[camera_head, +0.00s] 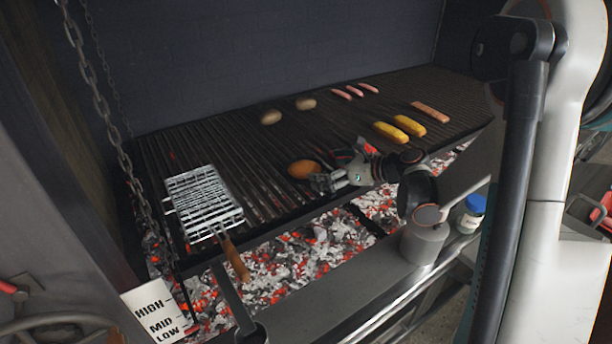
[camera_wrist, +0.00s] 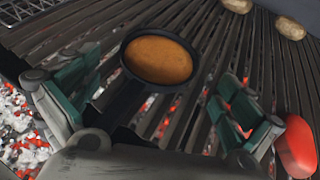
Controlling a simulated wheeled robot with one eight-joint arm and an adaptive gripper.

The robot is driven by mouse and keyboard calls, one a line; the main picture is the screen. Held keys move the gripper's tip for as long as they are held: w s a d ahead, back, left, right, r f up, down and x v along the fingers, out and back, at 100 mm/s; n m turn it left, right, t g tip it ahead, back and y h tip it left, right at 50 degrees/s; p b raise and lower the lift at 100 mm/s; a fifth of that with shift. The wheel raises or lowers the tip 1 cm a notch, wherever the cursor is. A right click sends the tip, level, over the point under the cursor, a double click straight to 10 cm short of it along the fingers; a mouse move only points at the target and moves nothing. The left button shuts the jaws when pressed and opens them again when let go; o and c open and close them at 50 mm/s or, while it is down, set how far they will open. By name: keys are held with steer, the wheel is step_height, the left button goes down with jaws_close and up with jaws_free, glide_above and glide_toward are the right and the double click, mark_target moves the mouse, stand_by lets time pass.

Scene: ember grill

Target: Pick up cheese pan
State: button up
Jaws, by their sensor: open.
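The cheese pan is a small dark round pan filled with orange-yellow cheese (camera_head: 304,169). It sits on the grill grate, left of my gripper (camera_head: 322,183) in the head view. In the wrist view the pan (camera_wrist: 158,60) lies just beyond and between the fingers of my gripper (camera_wrist: 160,110), with its dark handle pointing back toward the palm. The green-padded fingers are spread wide on both sides of the handle. The far end of the handle is hidden by the gripper body. I cannot tell whether a finger touches it.
A wire grill basket (camera_head: 203,203) with a wooden handle lies at left. Two potatoes (camera_head: 271,117), corn cobs (camera_head: 391,132) and sausages (camera_head: 431,112) lie on the grate. A red object (camera_wrist: 296,147) is right of my gripper. A grey pot (camera_head: 424,240) and a blue-lidded jar (camera_head: 471,214) stand on the front ledge. Coals glow below.

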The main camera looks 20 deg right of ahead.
mark_target(306, 168)
steer(key=b+x, duration=0.2)
steer(key=x, duration=0.3)
steer(key=shift+w+a+f, duration=0.1)
steer(key=shift+w+f, duration=0.15)
steer(key=shift+r, duration=0.15)
steer(key=c, duration=1.4)
